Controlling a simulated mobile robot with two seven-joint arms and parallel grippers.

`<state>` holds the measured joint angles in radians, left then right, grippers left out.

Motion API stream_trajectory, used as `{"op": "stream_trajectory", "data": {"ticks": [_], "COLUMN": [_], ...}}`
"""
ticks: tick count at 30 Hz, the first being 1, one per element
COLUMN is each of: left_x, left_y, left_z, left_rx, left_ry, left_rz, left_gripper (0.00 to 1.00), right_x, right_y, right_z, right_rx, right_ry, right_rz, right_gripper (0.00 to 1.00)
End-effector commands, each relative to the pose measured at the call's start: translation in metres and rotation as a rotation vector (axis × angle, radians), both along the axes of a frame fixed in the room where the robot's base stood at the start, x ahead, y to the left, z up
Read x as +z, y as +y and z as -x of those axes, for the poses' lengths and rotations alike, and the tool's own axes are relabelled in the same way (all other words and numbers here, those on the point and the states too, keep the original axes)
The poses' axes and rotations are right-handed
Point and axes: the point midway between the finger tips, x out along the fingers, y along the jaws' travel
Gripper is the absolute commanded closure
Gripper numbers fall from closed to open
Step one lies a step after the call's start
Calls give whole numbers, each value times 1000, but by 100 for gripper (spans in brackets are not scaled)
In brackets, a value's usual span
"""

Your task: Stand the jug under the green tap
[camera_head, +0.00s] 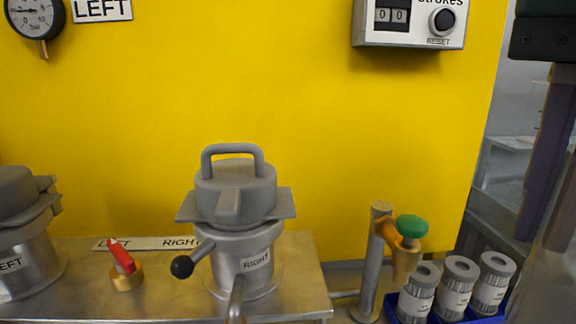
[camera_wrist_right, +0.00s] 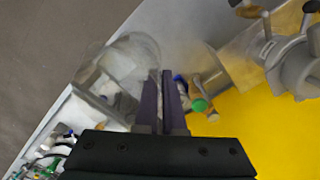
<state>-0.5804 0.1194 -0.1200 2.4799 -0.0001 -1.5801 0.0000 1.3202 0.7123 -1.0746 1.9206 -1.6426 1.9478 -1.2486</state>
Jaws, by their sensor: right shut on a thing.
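The clear, see-through jug (camera_wrist_right: 128,62) shows in the right wrist view, just left of my right fingers. My right gripper (camera_wrist_right: 161,75) is shut on the jug, seemingly at its handle; the exact contact is hard to make out. In the head view my right gripper (camera_head: 533,232) hangs at the right edge with its purple fingers pointing down, and the jug there is faint and partly cut off. The green tap (camera_head: 411,227) stands on a metal pipe, left of my right gripper, and its green knob (camera_wrist_right: 199,105) shows in the wrist view. My left gripper is out of view.
Several grey-lidded containers (camera_head: 458,284) stand in a blue tray (camera_head: 391,306) beside the tap. The right drum (camera_head: 233,245) with its black-knobbed lever stands on the metal bench (camera_head: 305,262). A red-handled valve (camera_head: 122,257) is left of it. A yellow panel (camera_head: 340,130) rises behind.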

Motion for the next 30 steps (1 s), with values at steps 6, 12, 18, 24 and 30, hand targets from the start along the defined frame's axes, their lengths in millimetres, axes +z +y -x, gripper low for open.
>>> {"op": "stream_trajectory", "data": {"ticks": [6,12,18,24,30], "left_x": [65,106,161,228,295], "left_y": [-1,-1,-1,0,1], "left_z": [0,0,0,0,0], "left_rx": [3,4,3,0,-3], "left_ry": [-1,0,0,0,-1], "left_rz": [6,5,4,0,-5], "left_gripper": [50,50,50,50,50], "right_x": [71,115,166,229,292], "right_y": [-5,-8,-7,-6,-6], "right_z": [-7,-8,1,10,21], "right_rx": [467,753,751,751,750], "right_ry": [-2,1,4,5,5], "right_rz": [-1,-6,-8,-9,-9], "right_gripper": [100,100,100,100,100]}}
